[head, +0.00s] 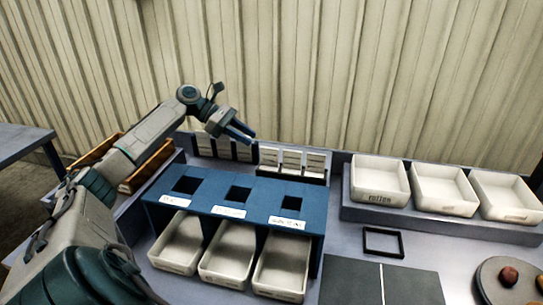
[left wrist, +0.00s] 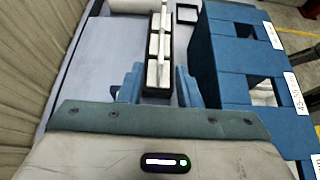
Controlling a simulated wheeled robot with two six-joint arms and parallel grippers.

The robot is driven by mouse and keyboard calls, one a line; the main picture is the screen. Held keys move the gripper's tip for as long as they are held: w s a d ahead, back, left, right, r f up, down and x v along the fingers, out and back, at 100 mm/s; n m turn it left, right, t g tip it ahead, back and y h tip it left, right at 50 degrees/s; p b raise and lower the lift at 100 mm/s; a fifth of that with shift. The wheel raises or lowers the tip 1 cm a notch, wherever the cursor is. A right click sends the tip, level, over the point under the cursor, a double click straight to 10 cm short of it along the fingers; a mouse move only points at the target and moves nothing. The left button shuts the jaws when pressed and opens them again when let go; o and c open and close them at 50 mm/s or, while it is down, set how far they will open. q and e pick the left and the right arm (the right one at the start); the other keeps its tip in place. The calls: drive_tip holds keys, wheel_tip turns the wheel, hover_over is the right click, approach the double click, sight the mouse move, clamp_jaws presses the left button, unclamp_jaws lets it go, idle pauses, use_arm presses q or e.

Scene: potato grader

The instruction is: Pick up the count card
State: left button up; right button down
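White cards (head: 292,160) stand in a dark rack (head: 292,178) behind the blue grader; I cannot tell which is the count card. My left gripper (head: 238,133) is above the back of the table, left of these cards. Its two blue fingers are apart with nothing held between them. In the left wrist view the left gripper (left wrist: 159,87) points along a black rack (left wrist: 157,92) holding white cards (left wrist: 155,48). The rack's near end shows between the fingers, and I cannot tell how far below it is. My right gripper is not in view.
The blue grader (head: 255,188) has three square holes, with white bins (head: 227,254) below. White trays (head: 443,188) stand on a raised shelf at right, one marked rotten. A black frame (head: 383,242), a dark mat (head: 350,280) and a round plate with potatoes (head: 492,285) lie in front.

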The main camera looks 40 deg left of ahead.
sight(269, 150)
use_arm(q)
drive_tip(key=p+x, duration=0.3)
drive_tip(key=x, duration=0.4)
drive_tip(key=shift+w+d+f, duration=0.1)
drive_tip(key=shift+d, duration=0.35)
drive_tip(key=shift+w+d+f, duration=0.1)
drive_tip(key=shift+d+f, duration=0.15)
drive_tip(key=shift+c, duration=0.4)
clamp_jaws()
